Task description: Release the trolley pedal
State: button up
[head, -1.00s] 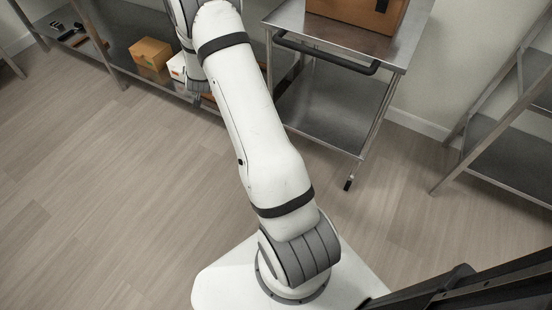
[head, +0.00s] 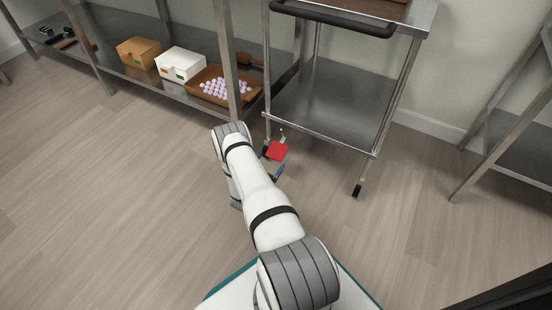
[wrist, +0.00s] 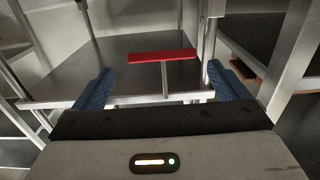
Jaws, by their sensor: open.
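The trolley (head: 335,105) is a steel cart with a black push handle (head: 335,19), standing right of the shelf. Its red pedal (head: 277,151) is low at its near left leg, beside a black caster. In the wrist view the red pedal (wrist: 162,56) is a flat bar on a thin grey stem, ahead of my gripper. My gripper (wrist: 162,85) is open, with blue fingertips left and right of the pedal's line. It does not appear to touch the pedal. In the head view my gripper is mostly hidden by my arm; a blue fingertip shows just below the pedal.
A steel shelf holds a cardboard box (head: 139,52), a white box (head: 180,64) and a brown tray (head: 196,91) of pale pink pieces. A metal rack (head: 515,150) stands at the right. The wood floor between is clear.

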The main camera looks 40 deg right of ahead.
aim_at(275, 155)
jog(key=b+x, duration=0.2)
jog(key=x, duration=0.5)
jog(key=shift+d+b, duration=0.25)
jog(key=shift+b, duration=0.1)
